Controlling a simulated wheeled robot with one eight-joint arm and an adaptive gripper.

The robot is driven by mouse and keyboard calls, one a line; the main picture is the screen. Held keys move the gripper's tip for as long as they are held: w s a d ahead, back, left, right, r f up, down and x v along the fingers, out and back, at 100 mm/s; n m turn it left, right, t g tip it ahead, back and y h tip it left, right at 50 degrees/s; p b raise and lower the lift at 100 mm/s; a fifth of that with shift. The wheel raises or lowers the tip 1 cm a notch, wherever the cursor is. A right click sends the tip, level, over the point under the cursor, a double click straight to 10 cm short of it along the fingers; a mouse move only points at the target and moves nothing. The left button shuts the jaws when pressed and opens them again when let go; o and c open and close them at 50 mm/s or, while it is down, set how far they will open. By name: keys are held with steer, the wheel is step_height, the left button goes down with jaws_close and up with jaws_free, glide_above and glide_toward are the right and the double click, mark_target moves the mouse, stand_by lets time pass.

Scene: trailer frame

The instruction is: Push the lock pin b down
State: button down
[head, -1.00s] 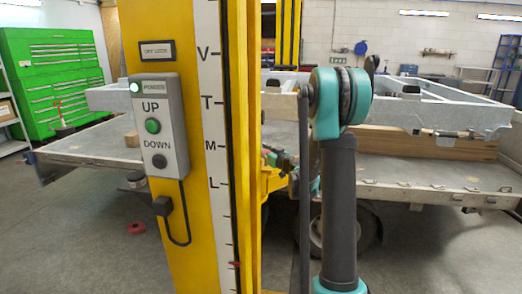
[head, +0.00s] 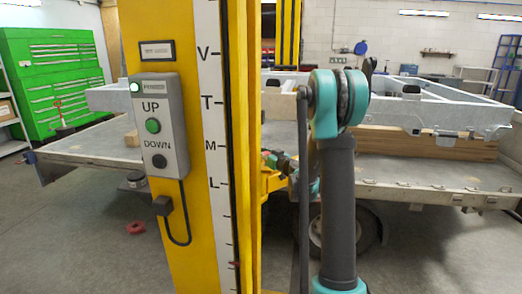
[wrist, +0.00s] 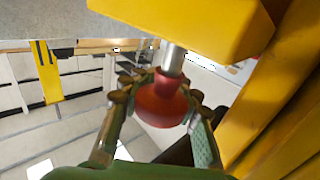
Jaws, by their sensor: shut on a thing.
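The lock pin, which I cannot tell by letter, has a red knob (wrist: 160,104) on a bare metal shaft (wrist: 173,60) in the wrist view. The shaft enters the underside of a yellow block (wrist: 200,22). My gripper (wrist: 157,90) is shut around the red knob, one finger on each side, just below the block. In the head view my gripper is small and mostly hidden behind my own arm and the yellow post, so the pin cannot be made out there.
A yellow lift post (head: 205,150) with an UP/DOWN control box (head: 158,125) stands close in front. Behind it is a grey platform (head: 400,185) bearing a trailer frame (head: 450,110). Yellow beams (wrist: 285,100) run close on the right in the wrist view.

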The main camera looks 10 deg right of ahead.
steer(key=shift+f, duration=1.2)
steer(key=shift+s, duration=0.1)
steer(key=c, duration=1.3)
jaws_free()
steer(key=shift+c, duration=0.2)
steer(key=v, duration=1.2)
